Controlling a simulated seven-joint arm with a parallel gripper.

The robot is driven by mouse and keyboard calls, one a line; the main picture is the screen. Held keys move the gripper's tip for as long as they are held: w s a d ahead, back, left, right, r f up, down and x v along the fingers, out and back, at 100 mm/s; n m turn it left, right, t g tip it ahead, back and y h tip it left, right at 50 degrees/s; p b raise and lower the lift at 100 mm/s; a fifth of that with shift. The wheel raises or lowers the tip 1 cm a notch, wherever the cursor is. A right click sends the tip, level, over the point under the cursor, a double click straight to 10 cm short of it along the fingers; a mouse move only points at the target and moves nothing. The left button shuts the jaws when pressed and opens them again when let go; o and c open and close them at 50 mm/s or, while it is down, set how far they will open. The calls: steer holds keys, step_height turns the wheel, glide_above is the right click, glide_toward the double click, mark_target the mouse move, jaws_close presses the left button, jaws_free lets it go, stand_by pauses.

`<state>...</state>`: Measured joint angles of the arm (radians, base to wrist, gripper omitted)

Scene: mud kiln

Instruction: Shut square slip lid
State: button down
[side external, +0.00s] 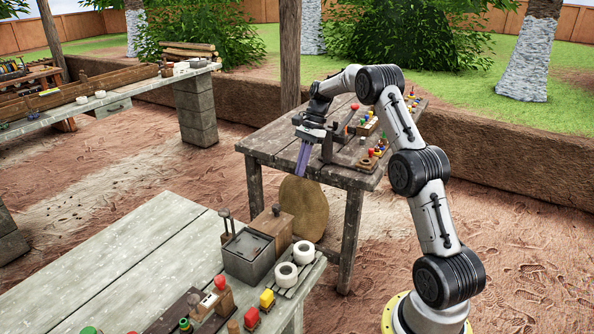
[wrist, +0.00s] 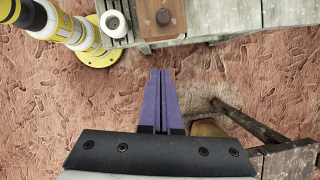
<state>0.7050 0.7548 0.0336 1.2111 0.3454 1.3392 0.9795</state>
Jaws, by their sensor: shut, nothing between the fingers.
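A grey square box (side external: 247,261) stands at the right end of the pale front table. Its dark top shows at a slant, and I cannot tell whether that is a lid or the open inside. A brown wooden piece with a small dark knob (side external: 283,231) stands right behind the box; a brown panel with a dark knob (wrist: 151,27) shows at the top edge of the wrist view. My gripper (side external: 300,175) hangs in the air beyond the table, pointing down, its purple fingers together and empty. In the wrist view the fingertips (wrist: 160,72) are over bare ground, short of the panel.
Two white rings (side external: 286,275) lie right of the box. Upright handles (side external: 226,226) stand behind it. Coloured blocks (side external: 267,299) sit at the front. A wooden table (side external: 262,141) with small items is behind my gripper. The front table's left part is clear.

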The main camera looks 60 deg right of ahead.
steer(key=shift+w+a+f, duration=0.25)
steer(key=shift+a+f, duration=0.9)
steer(key=shift+w+a+f, duration=0.3)
steer(key=shift+a+f, duration=0.8)
steer(key=shift+f, duration=0.1)
steer(key=shift+w+a+f, duration=0.25)
steer(key=shift+a+f, duration=0.9)
steer(key=shift+a, duration=0.1)
glide_above(264, 232)
steer(key=shift+w, duration=0.1)
